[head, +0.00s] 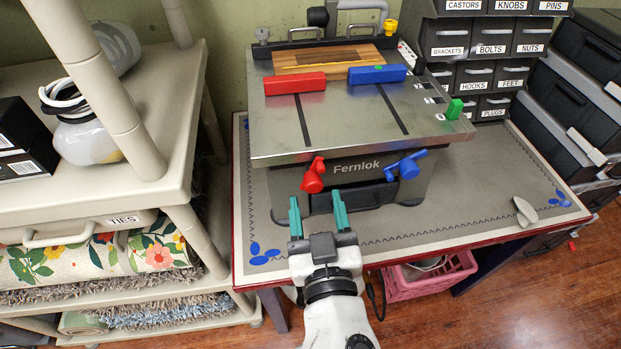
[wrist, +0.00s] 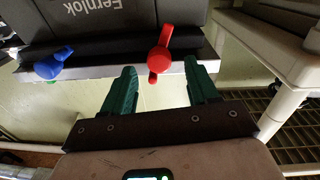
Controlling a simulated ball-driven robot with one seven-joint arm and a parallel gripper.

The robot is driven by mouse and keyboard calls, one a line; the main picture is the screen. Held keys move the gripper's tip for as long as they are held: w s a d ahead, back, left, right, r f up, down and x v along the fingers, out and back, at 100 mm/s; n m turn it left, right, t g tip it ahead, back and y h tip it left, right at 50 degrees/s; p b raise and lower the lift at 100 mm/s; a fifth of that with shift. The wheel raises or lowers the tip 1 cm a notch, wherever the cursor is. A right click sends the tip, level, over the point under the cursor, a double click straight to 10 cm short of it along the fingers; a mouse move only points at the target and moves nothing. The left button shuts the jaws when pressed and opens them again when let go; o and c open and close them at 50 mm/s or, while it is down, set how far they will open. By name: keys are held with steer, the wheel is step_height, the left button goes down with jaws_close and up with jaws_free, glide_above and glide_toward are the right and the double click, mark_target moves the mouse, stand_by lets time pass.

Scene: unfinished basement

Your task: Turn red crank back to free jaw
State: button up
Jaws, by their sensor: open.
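The red crank (head: 314,176) is on the front face of the Fernlok machine (head: 362,150), below its table top. A blue crank (head: 406,166) is to its right. On the table top lie a red jaw (head: 295,83) and a blue jaw (head: 377,74), in front of a wooden board (head: 326,57). My gripper (head: 317,208) has green fingers, open and empty, just in front of and below the red crank. In the wrist view the red crank (wrist: 160,62) shows beyond and between the spread fingertips (wrist: 158,72), apparently not touched. The blue crank (wrist: 52,66) is at left.
The machine stands on a mat-covered table (head: 480,205). A beige shelf (head: 100,120) stands close at left. Labelled drawers (head: 490,48) are at the back right. A pink crate (head: 430,278) is under the table. The mat's right side is mostly clear.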

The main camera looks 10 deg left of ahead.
mark_target(314, 190)
steer(key=shift+p+x, duration=0.35)
steer(key=shift+x, duration=2.15)
steer(key=shift+c, duration=0.4)
steer(key=c, duration=1)
steer(key=shift+o, duration=0.2)
steer(key=shift+n, duration=0.4)
steer(key=n+b, duration=0.1)
steer(key=n, duration=0.3)
steer(key=shift+n, duration=0.4)
steer(key=n, duration=0.5)
steer(key=shift+n+p, duration=0.3)
steer(key=n+y+p, duration=0.1)
steer(key=n, duration=0.5)
steer(key=shift+n+p, duration=1.1)
steer(key=shift+n, duration=1.6)
